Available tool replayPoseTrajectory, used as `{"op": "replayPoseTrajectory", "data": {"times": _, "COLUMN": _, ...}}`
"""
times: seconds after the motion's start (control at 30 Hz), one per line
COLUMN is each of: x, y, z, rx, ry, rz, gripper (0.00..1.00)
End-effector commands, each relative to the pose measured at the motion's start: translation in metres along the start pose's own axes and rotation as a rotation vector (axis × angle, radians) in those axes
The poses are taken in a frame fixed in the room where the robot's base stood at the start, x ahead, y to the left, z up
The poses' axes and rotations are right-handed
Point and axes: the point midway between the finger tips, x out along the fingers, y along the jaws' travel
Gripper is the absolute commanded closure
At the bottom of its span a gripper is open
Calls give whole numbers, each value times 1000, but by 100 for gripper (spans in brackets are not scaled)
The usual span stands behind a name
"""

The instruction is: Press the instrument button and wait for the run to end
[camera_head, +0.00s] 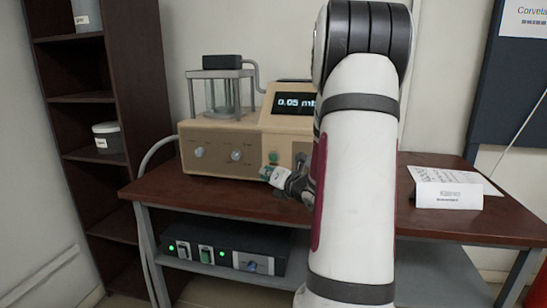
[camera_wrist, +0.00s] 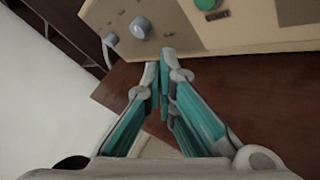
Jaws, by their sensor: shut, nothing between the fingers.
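The beige instrument (camera_head: 215,147) stands on the brown table, with a glass chamber (camera_head: 222,92) on top and a lit display (camera_head: 295,103) reading about 0.05. Its green button shows in the head view (camera_head: 273,158) and, larger, at the top of the wrist view (camera_wrist: 207,4), with a small label beside it. My gripper (camera_wrist: 166,62) is shut and empty. Its tips are below and left of the green button in the wrist view, near the lower edge of the panel; I cannot tell whether they touch it. My arm hides the instrument's right part in the head view.
Two grey knobs (camera_wrist: 140,27) sit left of the button. A dark box with green lights (camera_head: 225,250) is on the lower shelf. A brown shelf unit (camera_head: 85,130) stands at left.

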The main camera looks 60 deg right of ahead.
Motion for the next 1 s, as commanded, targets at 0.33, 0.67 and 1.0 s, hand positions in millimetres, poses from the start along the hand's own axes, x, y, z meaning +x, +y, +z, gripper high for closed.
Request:
{"op": "replayPoseTrajectory", "data": {"times": 0.33, "x": 32, "y": -23, "z": 22, "rx": -1, "ry": 1, "rz": 1, "gripper": 100}}
{"op": "replayPoseTrajectory", "data": {"times": 0.67, "x": 42, "y": -31, "z": 30, "rx": 0, "ry": 1, "rz": 1, "gripper": 100}}
{"op": "replayPoseTrajectory", "data": {"times": 1.0, "x": 42, "y": -31, "z": 31, "rx": 0, "ry": 1, "rz": 0, "gripper": 100}}
